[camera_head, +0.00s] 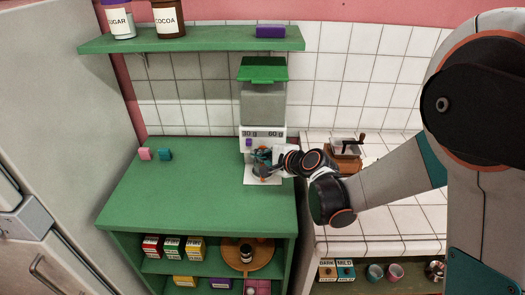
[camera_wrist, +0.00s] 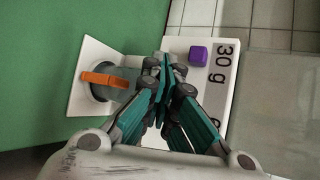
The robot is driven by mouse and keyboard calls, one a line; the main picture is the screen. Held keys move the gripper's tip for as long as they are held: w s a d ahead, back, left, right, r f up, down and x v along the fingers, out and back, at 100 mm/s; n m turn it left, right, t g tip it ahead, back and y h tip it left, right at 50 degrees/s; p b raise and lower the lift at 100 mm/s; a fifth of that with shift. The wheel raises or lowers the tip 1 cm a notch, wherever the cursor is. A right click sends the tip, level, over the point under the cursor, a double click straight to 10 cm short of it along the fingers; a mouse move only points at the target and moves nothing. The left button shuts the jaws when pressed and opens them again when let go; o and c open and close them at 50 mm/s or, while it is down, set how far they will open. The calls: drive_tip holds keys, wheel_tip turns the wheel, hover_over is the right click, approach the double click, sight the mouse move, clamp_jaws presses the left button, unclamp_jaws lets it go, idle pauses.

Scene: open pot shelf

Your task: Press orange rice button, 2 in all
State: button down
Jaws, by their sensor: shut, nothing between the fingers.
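The dispenser (camera_head: 262,105) stands at the back right of the green counter, with a green lid and a clear hopper. Its white front panel shows two gram labels; the left one reads 30 g. A purple button (camera_head: 248,142) sits under that label, and it also shows in the wrist view (camera_wrist: 198,55). No orange button shows; the area under the other label is hidden by my gripper. My gripper (camera_head: 262,156) is shut and empty in front of the panel, and its closed tips show in the wrist view (camera_wrist: 165,66). Whether they touch the panel, I cannot tell.
A clear cup (camera_wrist: 108,92) with an orange piece across it stands on the dispenser's white base (camera_wrist: 92,55), close to my fingers. A wooden grinder (camera_head: 345,155) stands right of my gripper. The green counter's middle is clear.

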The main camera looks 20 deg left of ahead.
idle(0.4)
drive_tip(key=shift+s+d, duration=0.2)
drive_tip(key=shift+s, duration=0.5)
drive_tip(key=shift+s, duration=0.1)
drive_tip(key=s, duration=0.2)
drive_tip(key=s+d+b, duration=0.1)
drive_tip(key=s, duration=0.1)
drive_tip(key=shift+s+d, duration=0.1)
drive_tip(key=shift+s, duration=0.25)
idle(0.4)
